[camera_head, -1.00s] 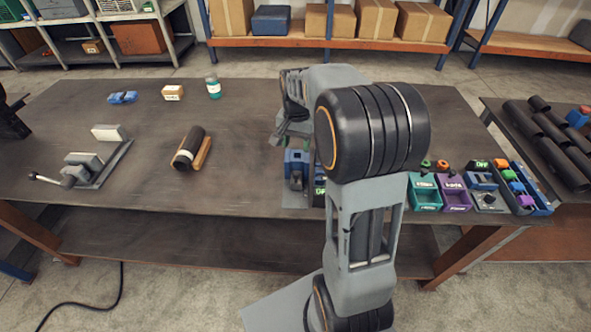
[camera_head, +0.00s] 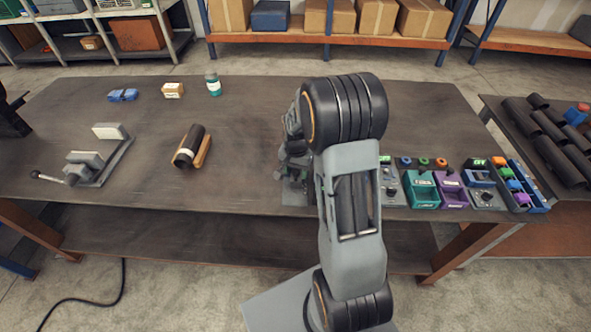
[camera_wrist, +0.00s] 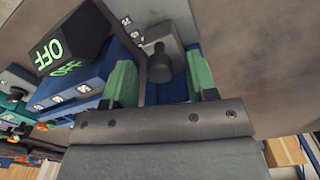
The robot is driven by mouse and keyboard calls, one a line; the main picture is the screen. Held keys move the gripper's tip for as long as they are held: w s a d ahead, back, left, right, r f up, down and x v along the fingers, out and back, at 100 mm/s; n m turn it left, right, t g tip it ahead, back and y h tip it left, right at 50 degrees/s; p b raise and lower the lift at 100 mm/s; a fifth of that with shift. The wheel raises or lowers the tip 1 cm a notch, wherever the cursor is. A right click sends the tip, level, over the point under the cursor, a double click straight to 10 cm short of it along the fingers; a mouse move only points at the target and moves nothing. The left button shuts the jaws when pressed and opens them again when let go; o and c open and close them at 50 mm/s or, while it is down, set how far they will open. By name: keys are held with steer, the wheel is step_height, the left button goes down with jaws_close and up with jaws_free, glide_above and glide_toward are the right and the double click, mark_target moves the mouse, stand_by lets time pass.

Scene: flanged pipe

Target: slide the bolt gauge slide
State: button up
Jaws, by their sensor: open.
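In the wrist view, a dark grey slide piece with a rounded knob (camera_wrist: 159,65), apparently the bolt gauge slide, stands on a blue body. My gripper (camera_wrist: 163,82) is open, with one green-padded finger on each side of the knob. Whether either pad touches it I cannot tell. An "OFF" sign (camera_wrist: 49,51) on a dark block sits to the left, beside blue parts. In the head view, my gripper (camera_head: 288,172) is low over the front of the bench. My arm and gripper hide most of the gauge there.
A dark pipe (camera_head: 188,146) on a wooden cradle and a lever clamp (camera_head: 85,165) are at the left. The bench between cradle and gripper is clear.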

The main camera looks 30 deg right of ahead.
steer(key=shift+c, duration=0.3)
jaws_close()
stand_by(0.3)
